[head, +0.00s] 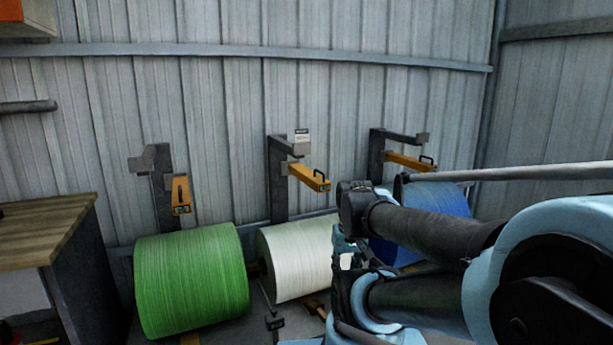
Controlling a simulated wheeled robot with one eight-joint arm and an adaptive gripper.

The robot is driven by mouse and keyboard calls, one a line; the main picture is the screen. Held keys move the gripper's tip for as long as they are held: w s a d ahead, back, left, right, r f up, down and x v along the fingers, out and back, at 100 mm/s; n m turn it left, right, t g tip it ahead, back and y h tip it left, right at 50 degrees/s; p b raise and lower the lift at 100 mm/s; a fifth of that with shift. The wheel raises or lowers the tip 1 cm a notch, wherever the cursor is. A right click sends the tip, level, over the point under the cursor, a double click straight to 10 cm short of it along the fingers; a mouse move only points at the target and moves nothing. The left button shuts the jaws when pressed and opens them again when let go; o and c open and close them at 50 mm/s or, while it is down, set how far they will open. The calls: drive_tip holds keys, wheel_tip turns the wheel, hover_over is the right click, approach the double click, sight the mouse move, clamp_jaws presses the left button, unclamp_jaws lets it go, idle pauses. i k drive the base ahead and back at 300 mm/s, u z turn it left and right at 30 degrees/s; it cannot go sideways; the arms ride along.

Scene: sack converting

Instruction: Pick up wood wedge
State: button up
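A small brown piece (316,306) lies on the floor below the white roll, partly behind my arm. It may be the wood wedge, but it is too small and too covered to be sure. My arm reaches in from the right, in front of the white and blue rolls. Small teal and dark parts at its far end (345,248) may belong to my gripper. Its fingers cannot be made out, and I see nothing held.
A green roll (190,280), a white roll (295,260) and a blue roll (437,199) stand along the corrugated wall (220,100). Brackets with orange arms (309,177) rise behind them. A wood-topped bench (45,228) stands left. A dark small object (275,322) is near the floor.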

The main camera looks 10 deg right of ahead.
sight(315, 306)
drive_tip(key=u, duration=0.5)
drive_tip(key=k, duration=1.2)
drive_tip(key=u, duration=0.35)
drive_tip(key=i, duration=0.8)
drive_tip(key=u, duration=0.2)
